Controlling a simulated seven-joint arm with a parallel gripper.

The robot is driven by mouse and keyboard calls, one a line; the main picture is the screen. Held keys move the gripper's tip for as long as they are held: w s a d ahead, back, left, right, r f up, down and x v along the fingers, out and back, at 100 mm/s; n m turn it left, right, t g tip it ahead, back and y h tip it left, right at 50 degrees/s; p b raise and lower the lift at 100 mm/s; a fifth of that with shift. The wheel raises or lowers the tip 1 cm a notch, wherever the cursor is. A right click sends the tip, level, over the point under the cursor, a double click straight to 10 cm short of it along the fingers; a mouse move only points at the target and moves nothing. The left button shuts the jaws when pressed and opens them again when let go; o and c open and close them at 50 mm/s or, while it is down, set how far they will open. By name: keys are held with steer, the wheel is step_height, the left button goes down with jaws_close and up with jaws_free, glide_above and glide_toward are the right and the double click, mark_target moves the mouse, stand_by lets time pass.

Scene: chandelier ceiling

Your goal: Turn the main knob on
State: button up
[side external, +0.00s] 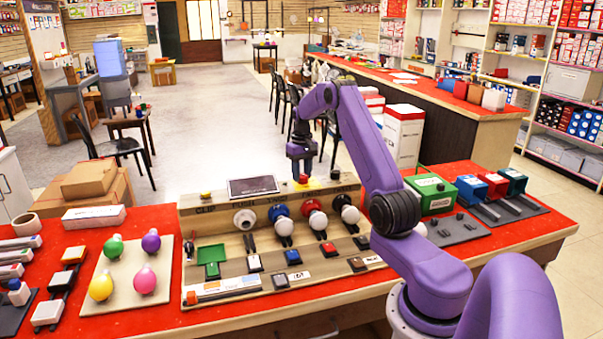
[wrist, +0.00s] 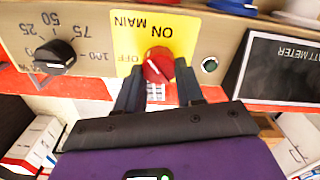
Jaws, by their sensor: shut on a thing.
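The main knob (wrist: 158,65) is red and sits on a yellow label (wrist: 135,30) reading ON, MAIN and OFF, which appears upside down in the wrist view. My gripper (wrist: 158,82) reaches it with one dark finger on each side and is shut on it. The fingers hide part of the knob's sides, and its exact pointing direction is hard to tell. In the side external view my gripper (side external: 303,174) is lowered at the back panel of the wooden test board (side external: 212,225), just right of the dark meter screen (side external: 253,187).
Beside the knob are a black wattage dial (wrist: 54,57), a small round green indicator (wrist: 210,65) and the watt meter (wrist: 285,68). Several bulbs stand in sockets in front of the panel. Coloured bulbs lie on a tray (side external: 128,262) at left; a green box (side external: 432,190) stands right.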

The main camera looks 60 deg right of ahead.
mark_target(303, 175)
steer(key=m, duration=0.3)
steer(key=shift+d+r+m, duration=0.1)
steer(key=shift+m, duration=0.3)
steer(key=shift+s+m, duration=0.1)
steer(key=shift+m, duration=1.8)
steer(key=shift+d, duration=0.1)
steer(key=o, duration=1)
steer(key=shift+o, duration=0.2)
step_height(303, 175, up, 17)
steer(key=shift+r, duration=0.2)
